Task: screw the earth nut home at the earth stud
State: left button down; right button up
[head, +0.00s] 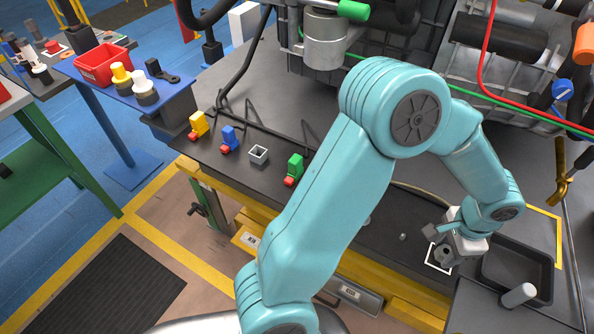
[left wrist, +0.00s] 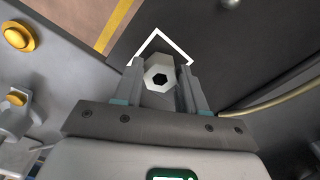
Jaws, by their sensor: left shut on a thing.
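My left gripper (head: 444,250) is low over the dark bench top at the lower right of the head view. In the left wrist view its two fingers (left wrist: 160,85) are shut on a grey hexagonal nut (left wrist: 158,67), which has a dark hole facing the camera. The nut lies within a white square outline (left wrist: 181,41) on the dark surface; I cannot tell whether it touches that surface. A small grey knob (head: 403,237), perhaps the earth stud, stands to the left of the gripper. My right gripper is not in view.
A black tray (head: 540,262) lies right of the gripper, with a light cylinder (head: 519,295) at its front. Yellow, blue and green connectors (head: 295,168) line the bench edge, with a grey square socket (head: 258,155) among them. A cable (left wrist: 275,101) runs along the surface near the gripper.

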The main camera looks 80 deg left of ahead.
pick_arm(q)
notch_tip(320, 180, up, 6)
jog(key=p, duration=0.4)
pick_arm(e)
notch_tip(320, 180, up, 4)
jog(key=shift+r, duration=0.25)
pick_arm(q)
jog(key=shift+r+n, duration=0.1)
jog(key=shift+n, duration=0.2)
